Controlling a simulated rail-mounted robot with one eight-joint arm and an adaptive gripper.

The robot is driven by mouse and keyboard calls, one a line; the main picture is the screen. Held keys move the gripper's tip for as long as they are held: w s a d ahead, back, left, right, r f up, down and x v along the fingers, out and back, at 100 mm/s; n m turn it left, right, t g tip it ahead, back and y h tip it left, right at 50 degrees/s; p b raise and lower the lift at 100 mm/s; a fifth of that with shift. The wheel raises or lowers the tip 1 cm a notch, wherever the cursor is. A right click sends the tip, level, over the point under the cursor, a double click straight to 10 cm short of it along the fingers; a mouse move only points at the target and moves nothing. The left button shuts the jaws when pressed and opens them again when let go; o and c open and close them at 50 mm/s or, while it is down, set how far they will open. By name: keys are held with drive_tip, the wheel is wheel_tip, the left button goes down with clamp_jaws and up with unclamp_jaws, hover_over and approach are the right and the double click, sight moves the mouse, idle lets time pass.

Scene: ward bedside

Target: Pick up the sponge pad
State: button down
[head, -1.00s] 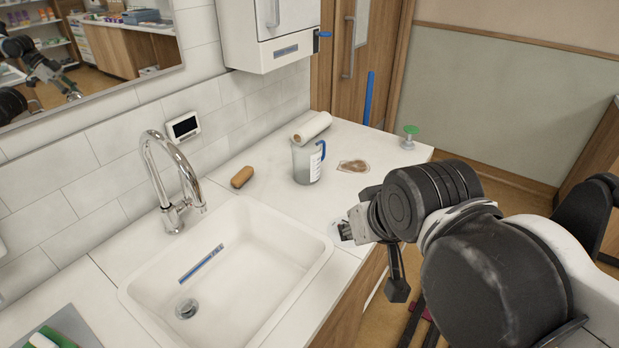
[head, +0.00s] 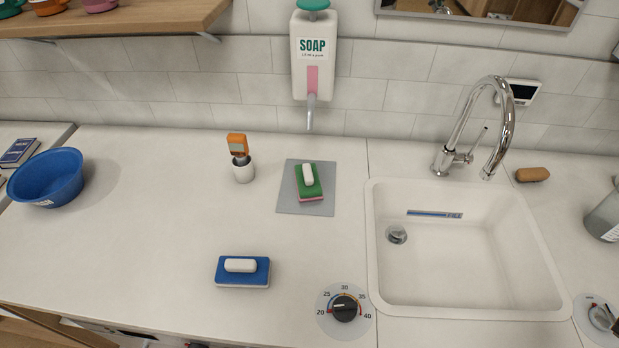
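Two sponge pads show on the counter. A green sponge pad (head: 308,187) with a pink underside lies on a grey mat (head: 290,206) left of the sink, with a white piece on top. A blue sponge pad (head: 226,271) with a pale underside lies nearer the front edge, also with a white piece on top. Which one the task means cannot be told. My gripper is not in view now.
The sink (head: 470,313) with its tap (head: 497,130) is at right. A dial (head: 345,309) sits between the blue pad and the sink. A soap dispenser (head: 313,75) hangs above the mat. Counter around the blue pad is clear.

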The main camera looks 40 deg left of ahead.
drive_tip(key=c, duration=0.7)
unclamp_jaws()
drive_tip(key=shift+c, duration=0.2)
